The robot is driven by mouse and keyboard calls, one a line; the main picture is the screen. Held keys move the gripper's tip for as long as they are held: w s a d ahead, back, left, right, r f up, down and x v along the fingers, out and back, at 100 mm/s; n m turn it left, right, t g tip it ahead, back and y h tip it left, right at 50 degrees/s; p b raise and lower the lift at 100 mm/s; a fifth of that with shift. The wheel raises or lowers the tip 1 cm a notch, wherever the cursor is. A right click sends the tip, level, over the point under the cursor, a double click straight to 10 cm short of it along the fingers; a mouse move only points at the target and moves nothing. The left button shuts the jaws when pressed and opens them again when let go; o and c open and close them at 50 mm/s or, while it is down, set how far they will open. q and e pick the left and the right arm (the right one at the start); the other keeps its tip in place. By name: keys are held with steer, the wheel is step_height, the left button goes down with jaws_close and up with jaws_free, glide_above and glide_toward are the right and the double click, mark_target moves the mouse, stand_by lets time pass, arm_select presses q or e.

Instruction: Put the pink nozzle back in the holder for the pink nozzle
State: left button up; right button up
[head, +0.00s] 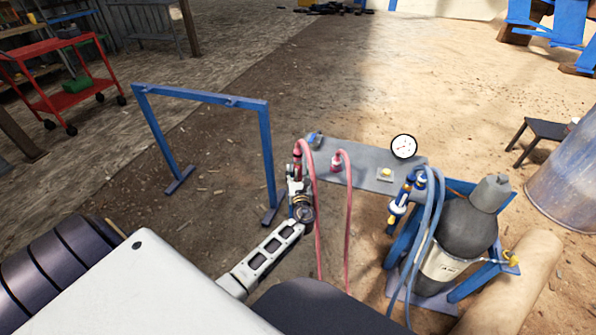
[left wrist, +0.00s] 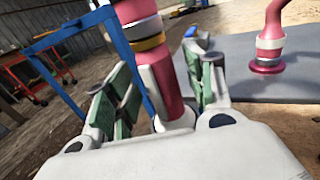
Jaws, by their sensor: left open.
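The pink nozzle (left wrist: 160,70) stands roughly upright between the fingers of my left gripper (left wrist: 160,100) in the left wrist view. It has white, yellow and dark bands and a pale lower end. The green-padded fingers are open on either side of it, with gaps visible. In the head view the pink nozzle (head: 297,168) is at the left edge of the grey panel, above my left gripper (head: 299,188), with a pink hose looping from its top. I cannot make out a holder for it; the gripper hides part of that spot. My right gripper is not in view.
A second pink hose end (head: 336,163) sits on the grey panel (head: 360,150). Blue-hosed nozzles (head: 402,205), a gauge (head: 404,146) and a grey cylinder (head: 462,225) stand to the right. A blue frame (head: 205,97) stands left; the ground inside it is clear.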

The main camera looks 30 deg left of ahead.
arm_select(q)
steer(key=v, duration=1)
steer(key=shift+d, duration=0.15)
steer(key=shift+s+n, duration=0.15)
steer(key=shift+n, duration=0.15)
stand_by(0.8)
steer(key=s+d+f+n+g+h, duration=0.3)
steer(key=f+n+g, duration=0.1)
steer(key=f+n, duration=0.6)
steer(key=s+d+f+n+g+h, duration=0.2)
steer(key=s+f+n+g+h, duration=0.15)
steer(key=f+n, duration=0.7)
steer(key=s+d+f+n+g+h, duration=0.2)
steer(key=s+f, duration=0.3)
steer(key=s, duration=0.5)
steer(key=s+d+f+n+g+h+p, duration=0.1)
steer(key=s+d+f+n+g+h, duration=0.1)
steer(key=s, duration=0.8)
steer(key=d+f+n+g, duration=0.1)
steer(key=d+f, duration=0.1)
steer(key=d, duration=0.1)
steer(key=shift+d+f, duration=0.25)
steer(key=shift+f, duration=0.15)
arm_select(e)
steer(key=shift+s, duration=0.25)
